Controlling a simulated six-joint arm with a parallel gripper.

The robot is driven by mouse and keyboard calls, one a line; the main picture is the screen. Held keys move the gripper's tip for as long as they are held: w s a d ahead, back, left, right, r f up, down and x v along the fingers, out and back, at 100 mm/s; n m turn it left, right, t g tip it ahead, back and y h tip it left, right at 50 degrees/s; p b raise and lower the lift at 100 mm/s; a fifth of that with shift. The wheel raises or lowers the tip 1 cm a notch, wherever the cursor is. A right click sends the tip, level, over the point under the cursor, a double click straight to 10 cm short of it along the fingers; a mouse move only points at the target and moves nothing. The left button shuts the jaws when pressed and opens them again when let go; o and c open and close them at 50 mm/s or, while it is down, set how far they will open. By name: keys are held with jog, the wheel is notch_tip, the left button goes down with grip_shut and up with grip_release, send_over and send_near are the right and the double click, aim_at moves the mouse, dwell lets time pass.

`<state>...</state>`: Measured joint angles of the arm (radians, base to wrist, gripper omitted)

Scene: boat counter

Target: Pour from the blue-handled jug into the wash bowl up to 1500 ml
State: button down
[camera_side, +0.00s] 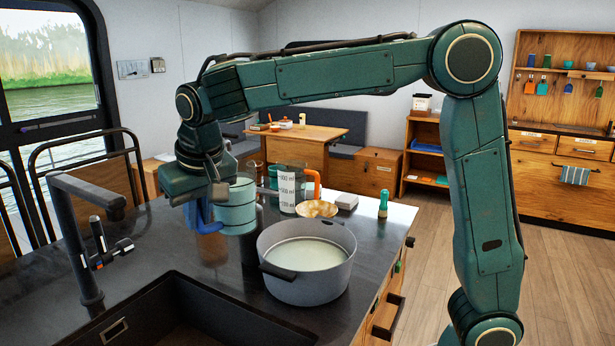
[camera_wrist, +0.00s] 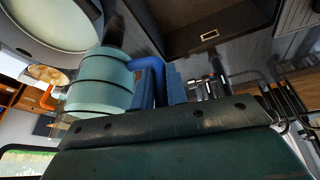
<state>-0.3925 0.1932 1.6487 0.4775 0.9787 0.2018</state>
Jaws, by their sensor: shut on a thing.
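The jug (camera_side: 237,208) has a pale teal banded body and a blue handle (camera_side: 197,216). My gripper (camera_side: 205,200) is shut on that handle and holds the jug above the counter, to the left of and behind the wash bowl (camera_side: 340,275). The jug looks about upright in the side view. The wash bowl is a grey round vessel with dark grips, and pale liquid (camera_side: 306,254) lies in it. In the wrist view the jug (camera_wrist: 98,85) and its blue handle (camera_wrist: 147,66) show beside the bowl. The jug's contents are hidden, and no stream shows.
A clear measuring jug (camera_side: 287,190) with an orange handle stands behind the bowl. The sink (camera_side: 170,325) and black tap (camera_side: 78,240) are at front left.

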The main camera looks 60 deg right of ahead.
aim_at(218, 210)
notch_tip(218, 210, down, 6)
jog(key=w+m+h, duration=0.1)
jog(key=w+m, duration=0.1)
jog(key=m, duration=0.3)
jog(key=shift+w+d+g+h, duration=0.15)
jog(key=shift+w+g+h, duration=0.15)
jog(key=shift+g+h, duration=0.1)
jog(key=shift+s+d+r+t+y, duration=0.1)
jog(key=shift+d+r+t+y, duration=0.1)
jog(key=shift+r+y, duration=0.25)
jog(key=shift+s+d+r+t+y, duration=0.1)
jog(key=shift+d+r+t+y, duration=0.1)
jog(key=shift+r+y, duration=0.2)
jog(key=shift+s+d+r+m+t+y, duration=0.15)
jog(key=shift+s+d+r+t+y, duration=0.1)
jog(key=shift+d+r+y, duration=0.25)
jog(key=shift+s+d+r+m+t+y, duration=0.15)
jog(key=shift+r+t+y, duration=0.1)
jog(key=shift+r, duration=0.35)
jog(key=shift+s+d+r+t+y, duration=0.4)
jog(key=shift+d+r+y, duration=0.1)
jog(key=shift+d+y, duration=0.3)
dwell(0.5)
jog(key=shift+s+d+r+m+t+y, duration=0.25)
jog(key=shift+d+r+y, duration=0.15)
jog(key=shift+r, duration=0.15)
jog(key=shift+s+d+r+m+t+y, duration=0.2)
jog(key=shift+d+r+y, duration=0.15)
jog(key=shift+r, duration=0.2)
